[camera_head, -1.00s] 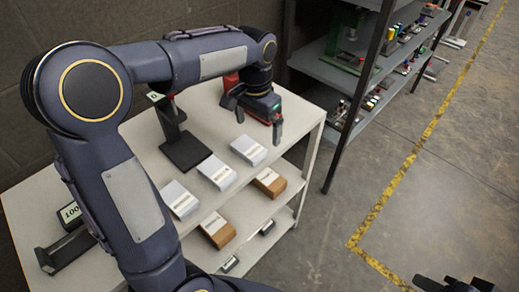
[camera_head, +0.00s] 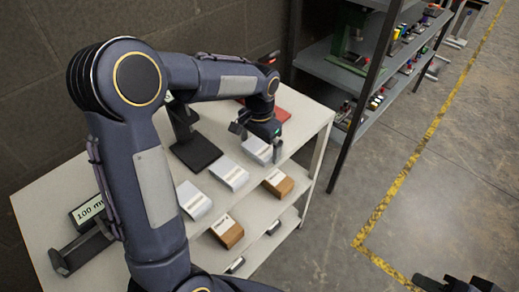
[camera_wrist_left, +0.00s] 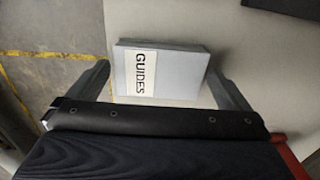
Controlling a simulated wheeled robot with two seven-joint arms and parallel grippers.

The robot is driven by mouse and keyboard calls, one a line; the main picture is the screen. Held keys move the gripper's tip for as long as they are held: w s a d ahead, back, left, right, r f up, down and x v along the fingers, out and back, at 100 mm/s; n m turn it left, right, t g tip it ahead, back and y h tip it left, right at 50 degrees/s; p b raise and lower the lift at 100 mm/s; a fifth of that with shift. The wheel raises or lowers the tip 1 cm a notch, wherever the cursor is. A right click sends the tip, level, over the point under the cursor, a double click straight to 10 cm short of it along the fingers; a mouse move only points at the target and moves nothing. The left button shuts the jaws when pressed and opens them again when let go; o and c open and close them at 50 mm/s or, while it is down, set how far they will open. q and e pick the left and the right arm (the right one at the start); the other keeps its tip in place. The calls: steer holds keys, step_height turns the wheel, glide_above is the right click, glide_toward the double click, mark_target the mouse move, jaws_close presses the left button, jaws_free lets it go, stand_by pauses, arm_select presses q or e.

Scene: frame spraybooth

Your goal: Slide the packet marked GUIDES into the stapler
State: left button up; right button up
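The packet marked GUIDES (camera_wrist_left: 175,75) is a light grey block with a white label, lying flat on the white table. My left gripper (camera_wrist_left: 160,80) is open, with one finger at each side of the packet. Whether the fingers touch it is hard to tell. In the head view the same packet (camera_head: 257,149) is the rearmost of the grey row, partly under my left gripper (camera_head: 258,140). No stapler can be named with certainty; a black stand with a flat base (camera_head: 197,151) is behind the packets. My right gripper (camera_head: 455,284) shows only in part at the bottom right.
Two more grey packets (camera_head: 229,174) lie in front on the tabletop. Brown packets (camera_head: 278,183) sit on a lower shelf. A black device with a display (camera_head: 87,210) is at the left. A red object (camera_head: 282,114) lies behind my gripper. A loaded rack (camera_head: 375,85) stands beyond.

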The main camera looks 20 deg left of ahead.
arm_select(q)
steer(key=c, duration=0.8)
steer(key=shift+o, duration=0.2)
steer(key=shift+r, duration=0.2)
